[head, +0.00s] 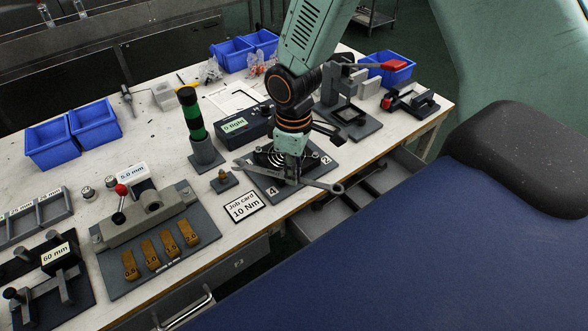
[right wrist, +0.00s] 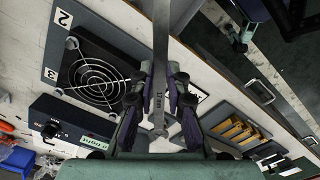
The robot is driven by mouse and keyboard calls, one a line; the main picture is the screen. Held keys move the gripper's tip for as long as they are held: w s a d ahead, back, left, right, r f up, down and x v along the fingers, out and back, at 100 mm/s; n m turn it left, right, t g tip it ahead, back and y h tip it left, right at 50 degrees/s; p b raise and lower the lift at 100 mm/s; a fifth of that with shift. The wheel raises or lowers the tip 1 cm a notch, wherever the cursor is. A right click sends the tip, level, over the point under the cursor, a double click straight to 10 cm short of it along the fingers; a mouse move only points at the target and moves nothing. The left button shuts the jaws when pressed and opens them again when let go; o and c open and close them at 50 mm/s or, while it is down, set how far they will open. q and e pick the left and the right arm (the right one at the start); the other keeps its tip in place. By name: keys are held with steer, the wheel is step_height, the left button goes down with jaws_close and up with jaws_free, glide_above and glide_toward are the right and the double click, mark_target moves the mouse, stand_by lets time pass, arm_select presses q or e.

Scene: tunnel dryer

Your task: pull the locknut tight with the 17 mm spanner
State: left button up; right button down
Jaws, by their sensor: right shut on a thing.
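My right gripper (head: 290,172) points down over a dark plate with a round fan grille (head: 266,158) and corner numbers. It is shut on a long grey steel spanner (head: 316,184), which it holds across its fingers. The spanner's ring end sticks out to the right, past the plate's edge. In the right wrist view the spanner (right wrist: 160,50) runs between the fingers (right wrist: 159,98), and the grille (right wrist: 97,80) lies to the left. I cannot make out the locknut. My left gripper is not in view.
A job card reading 10 Nm (head: 243,207) lies at the table's front edge. A small brass fitting (head: 222,176) on a base and a green-black column (head: 192,120) stand left of the plate. A grey vice-like stand (head: 345,105) is behind it. Blue bins (head: 96,122) stand farther left.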

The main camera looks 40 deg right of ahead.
mark_target(275, 176)
steer(key=shift+w+a+f+b, duration=0.1)
steer(key=shift+w+f+b, duration=0.3)
steer(key=shift+f, duration=0.55)
steer(key=shift+s+f+b, duration=0.2)
steer(key=shift+f+b, duration=0.05)
steer(key=shift+b, duration=0.4)
steer(key=shift+w+a+f+b, duration=0.15)
steer(key=shift+a+f+b, duration=0.1)
steer(key=shift+f+b, duration=0.15)
steer(key=shift+w+a+f+b, duration=0.1)
steer(key=shift+w+f+b, duration=0.15)
steer(key=shift+f+b, duration=0.25)
steer(key=shift+w+a+r+p, duration=0.1)
steer(key=shift+r+p, duration=0.1)
steer(key=shift+p, duration=0.15)
steer(key=shift+w+a, duration=0.1)
steer(key=shift+a, duration=0.15)
steer(key=shift+w+a+p, duration=0.3)
steer(key=shift+a, duration=0.15)
steer(key=shift+w+a, duration=0.25)
steer(key=shift+w, duration=0.05)
steer(key=shift+w+a, duration=0.1)
steer(key=shift+a+p, duration=0.2)
steer(key=shift+p, duration=0.2)
